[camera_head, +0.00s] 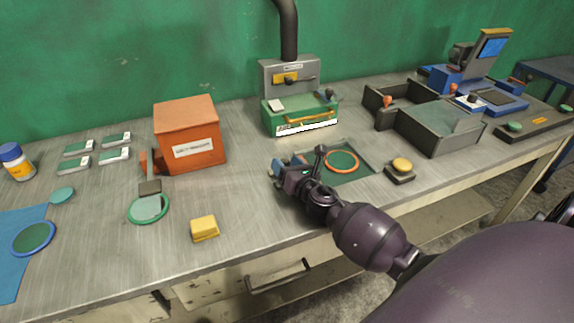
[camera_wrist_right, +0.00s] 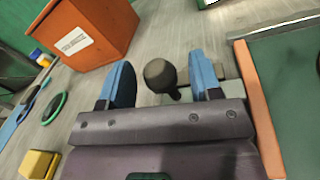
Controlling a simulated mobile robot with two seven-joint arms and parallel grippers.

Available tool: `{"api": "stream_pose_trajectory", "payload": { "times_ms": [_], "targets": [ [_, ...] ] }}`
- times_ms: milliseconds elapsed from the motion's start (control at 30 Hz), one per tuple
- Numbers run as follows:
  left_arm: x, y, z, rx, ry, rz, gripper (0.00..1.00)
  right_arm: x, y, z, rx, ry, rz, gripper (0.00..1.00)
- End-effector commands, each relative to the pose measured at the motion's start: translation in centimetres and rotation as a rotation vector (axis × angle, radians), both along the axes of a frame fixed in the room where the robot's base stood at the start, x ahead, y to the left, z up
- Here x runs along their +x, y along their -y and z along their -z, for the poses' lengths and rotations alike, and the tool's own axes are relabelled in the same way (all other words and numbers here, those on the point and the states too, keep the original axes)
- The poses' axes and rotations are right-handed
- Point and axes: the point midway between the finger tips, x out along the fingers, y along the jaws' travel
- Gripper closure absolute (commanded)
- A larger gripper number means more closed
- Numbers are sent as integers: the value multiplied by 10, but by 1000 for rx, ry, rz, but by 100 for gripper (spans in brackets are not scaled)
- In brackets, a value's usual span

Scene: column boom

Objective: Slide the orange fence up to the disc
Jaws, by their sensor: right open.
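The orange fence (camera_wrist_right: 259,108) shows in the right wrist view as a long bar along the left edge of a dark green plate (camera_wrist_right: 290,80). A dark round knob (camera_wrist_right: 160,74) stands between my right gripper's blue fingers (camera_wrist_right: 160,88), with gaps on both sides. A grey strip runs from near the knob towards the fence. In the head view my right gripper (camera_head: 288,169) is open at the plate's left side and hides the fence. The disc (camera_head: 342,162), green with an orange rim, lies on the plate (camera_head: 350,176). My left gripper is out of view.
An orange box (camera_head: 190,135) stands left of my gripper, and a green machine (camera_head: 300,112) behind it. A yellow block (camera_head: 204,228) and a green-rimmed disc (camera_head: 148,208) lie front left. A yellow button (camera_head: 401,165) and grey bin (camera_head: 440,128) stand right.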

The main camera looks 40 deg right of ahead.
Motion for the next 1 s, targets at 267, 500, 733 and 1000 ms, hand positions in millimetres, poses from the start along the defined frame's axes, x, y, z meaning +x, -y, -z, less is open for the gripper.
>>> {"api": "stream_pose_trajectory", "payload": {
  "times_ms": [267, 500, 733, 1000],
  "targets": [
    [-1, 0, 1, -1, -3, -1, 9, 0, 0, 0, 1, 0, 0, 63],
    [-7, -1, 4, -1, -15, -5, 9, 0, 0, 0, 1, 0, 0, 100],
    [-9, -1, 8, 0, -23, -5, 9, -2, 7, 1, -1, -1, 2, 100],
    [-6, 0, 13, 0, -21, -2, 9, -14, 54, 2, -4, -2, 3, 100]
  ]
}}
